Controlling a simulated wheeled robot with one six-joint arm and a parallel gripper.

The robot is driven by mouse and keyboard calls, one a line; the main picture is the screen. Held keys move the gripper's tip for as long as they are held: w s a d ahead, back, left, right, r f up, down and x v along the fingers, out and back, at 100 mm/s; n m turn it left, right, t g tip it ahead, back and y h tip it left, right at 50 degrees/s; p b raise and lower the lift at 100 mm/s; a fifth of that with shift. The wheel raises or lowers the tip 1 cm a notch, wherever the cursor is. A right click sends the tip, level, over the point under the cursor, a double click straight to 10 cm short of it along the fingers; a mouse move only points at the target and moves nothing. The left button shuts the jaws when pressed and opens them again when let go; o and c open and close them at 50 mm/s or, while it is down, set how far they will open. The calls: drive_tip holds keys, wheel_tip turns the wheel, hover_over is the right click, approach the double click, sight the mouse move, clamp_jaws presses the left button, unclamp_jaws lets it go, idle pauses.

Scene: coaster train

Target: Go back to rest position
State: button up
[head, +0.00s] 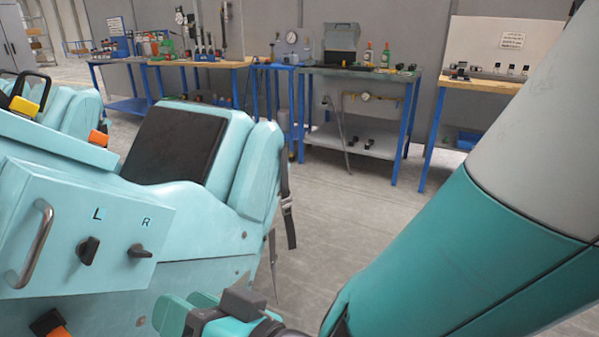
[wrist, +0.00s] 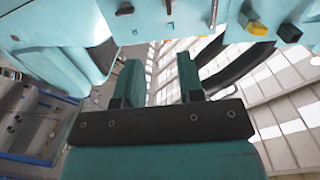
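The light teal coaster car (head: 190,245) fills the left of the head view, with a black seat pad (head: 176,143). Its side panel carries a metal handle (head: 30,243), an L knob (head: 88,250) and an R knob (head: 138,250). My gripper (head: 187,306) is low in the head view, in front of the car's side, with no visible contact. In the wrist view my gripper (wrist: 158,62) has its two fingers apart with nothing between them. The car's panel (wrist: 150,22) crosses the top of that view.
A yellow-marked black part (head: 24,104) and an orange buckle (head: 98,138) are on the car. A dark strap (head: 288,210) hangs at its end. Workbenches with blue legs (head: 360,72) line the back wall. Grey floor (head: 345,215) lies clear between car and benches.

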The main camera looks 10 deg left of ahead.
drive_tip(key=w+d+r+g+h, duration=0.1)
drive_tip(key=w+d+h, duration=0.2)
drive_tip(key=d, duration=0.4)
drive_tip(key=w+d+r+g+h, duration=0.1)
drive_tip(key=w+d+h, duration=0.25)
drive_tip(key=d, duration=0.35)
drive_tip(key=s+d+r+n+g+h, duration=0.1)
drive_tip(key=s+d+g+h, duration=0.2)
drive_tip(key=d, duration=0.6)
drive_tip(key=s+d+r+g+h, duration=0.1)
drive_tip(key=s+d+h, duration=0.25)
drive_tip(key=d, duration=0.45)
wheel_tip(320, 180, up, 17)
drive_tip(key=y+p, duration=0.1)
drive_tip(key=p, duration=1.6)
drive_tip(key=shift+s+a+p, duration=0.25)
drive_tip(key=shift+s+p, duration=0.1)
drive_tip(key=shift+n, duration=0.3)
